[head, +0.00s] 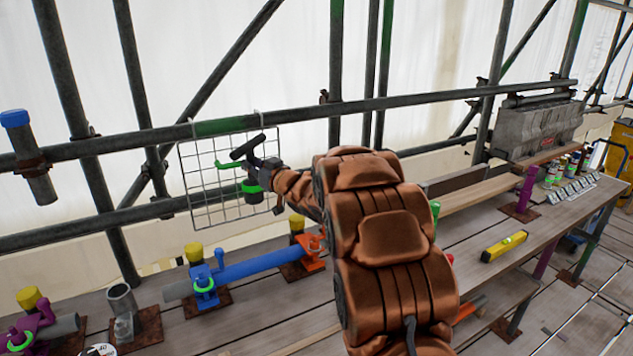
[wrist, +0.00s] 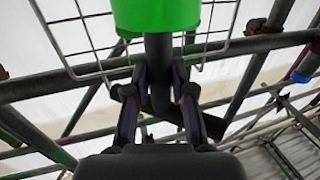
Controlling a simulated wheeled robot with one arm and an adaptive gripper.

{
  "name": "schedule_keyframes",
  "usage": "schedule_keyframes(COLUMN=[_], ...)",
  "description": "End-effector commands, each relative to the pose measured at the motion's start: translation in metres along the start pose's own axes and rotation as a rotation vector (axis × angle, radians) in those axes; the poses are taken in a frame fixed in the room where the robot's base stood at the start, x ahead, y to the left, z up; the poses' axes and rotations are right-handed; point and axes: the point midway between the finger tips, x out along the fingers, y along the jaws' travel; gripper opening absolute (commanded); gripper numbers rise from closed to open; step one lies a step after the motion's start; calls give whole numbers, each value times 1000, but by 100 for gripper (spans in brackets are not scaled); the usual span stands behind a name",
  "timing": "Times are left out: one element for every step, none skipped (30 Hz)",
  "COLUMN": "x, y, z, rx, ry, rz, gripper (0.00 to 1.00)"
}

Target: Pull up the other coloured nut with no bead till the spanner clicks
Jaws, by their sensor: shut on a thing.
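My gripper (head: 265,176) is shut on a dark spanner (head: 247,147) in front of the wire rack. In the wrist view both fingers (wrist: 158,92) close around the spanner's dark shaft (wrist: 158,62), with a bright green part (wrist: 155,14) above. On the bench a blue tube (head: 250,264) lies between a blue clamp (head: 206,296) and an orange clamp (head: 309,258). A green ring (head: 204,285) shows on the blue clamp; none is clear on the orange one. A purple clamp (head: 40,322) at lower left also has a green ring (head: 18,340). The nuts are too small to read clearly.
The wire rack (head: 191,168) with green hooks hangs from a scaffold rail (head: 420,99). A grey open cup (head: 121,298) stands between the purple and blue clamps. A yellow level (head: 504,246) lies on the bench at right. Poles stand behind; my arm hides the bench's middle.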

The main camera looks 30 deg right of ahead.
Motion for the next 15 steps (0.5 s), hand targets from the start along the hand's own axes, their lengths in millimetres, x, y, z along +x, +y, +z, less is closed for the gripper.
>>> schedule_keyframes(x=[-7,-10,-15,-19,-23,-29,-34,-38,-46,-51,-57,-65,-71,-77,-85], y=[14,20,27,32,38,45,51,56,64,69,74,81,85,90,95], z=[-1,-2,-2,-2,-1,0,1,4,7,10,12,16,18,21,23], rx=[-2,-3,-4,-3,-3,-3,0,0,2,3,4,5,5,5,4], ry=[0,0,2,2,2,1,3,2,-1,-2,0,-1,-2,-1,1], rz=[-9,-20,-37,-49,-59,-73,-85,-98,-112,-124,-136,-151,-162,-172,-187], gripper=[0,0,0,0,0,0,0,0,0,0,0,0,0,0,0])
